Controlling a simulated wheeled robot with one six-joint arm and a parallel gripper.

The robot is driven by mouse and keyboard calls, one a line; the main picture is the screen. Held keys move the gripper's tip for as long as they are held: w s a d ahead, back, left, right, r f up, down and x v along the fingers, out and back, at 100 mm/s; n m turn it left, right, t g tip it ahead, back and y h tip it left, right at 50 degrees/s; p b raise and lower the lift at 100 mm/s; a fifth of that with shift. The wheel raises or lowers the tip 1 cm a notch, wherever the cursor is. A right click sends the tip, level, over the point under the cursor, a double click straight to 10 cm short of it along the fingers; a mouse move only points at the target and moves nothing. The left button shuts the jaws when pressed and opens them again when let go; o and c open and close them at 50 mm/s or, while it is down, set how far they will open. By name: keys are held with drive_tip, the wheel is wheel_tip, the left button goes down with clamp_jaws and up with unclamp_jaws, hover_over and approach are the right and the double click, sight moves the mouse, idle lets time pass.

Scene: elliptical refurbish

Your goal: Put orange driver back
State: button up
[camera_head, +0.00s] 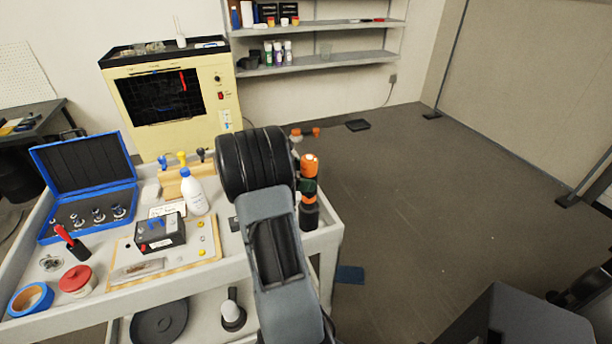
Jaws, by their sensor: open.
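An upright orange object with a dark green band (309,168) stands at the cart's right edge, above a black cylinder. It may be the orange driver, but I cannot tell for sure. A small wooden rack (172,188) at the back of the cart holds drivers with blue (162,161), yellow (182,158) and black (201,154) tops. The black end of my arm hides what is right of the rack. My gripper (306,133) is mostly hidden behind my wrist. Two small orange tips show apart, apparently its open fingers, just above the orange object with nothing visible between them.
The white cart (250,262) carries an open blue case (87,178), a white bottle (194,192), a black device (160,233), a red-lidded jar (77,281) and blue tape (31,299). A cream cabinet (226,92) stands behind. The floor (420,200) at right is mostly clear.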

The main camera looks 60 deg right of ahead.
drive_tip(key=v, duration=1.4)
drive_tip(key=shift+b, duration=0.3)
drive_tip(key=shift+f, duration=0.1)
drive_tip(key=s+a+f+m+t+y, duration=0.1)
drive_tip(key=a+f+m+t+y, duration=0.4)
drive_tip(key=a+f, duration=0.35)
drive_tip(key=s+a+r+m+t+y, duration=0.1)
drive_tip(key=s+a+r+t, duration=0.1)
drive_tip(key=a, duration=0.5)
drive_tip(key=s+a+r+t+y, duration=0.1)
drive_tip(key=s+a+r+t, duration=0.1)
drive_tip(key=a+t, duration=0.2)
drive_tip(key=s+a+r+m+t+y, duration=0.1)
drive_tip(key=s+a+r+t+y, duration=0.1)
drive_tip(key=a, duration=0.8)
drive_tip(key=shift+s+m+t+p, duration=0.35)
drive_tip(key=shift+s+t, duration=0.3)
drive_tip(key=shift+t, duration=0.25)
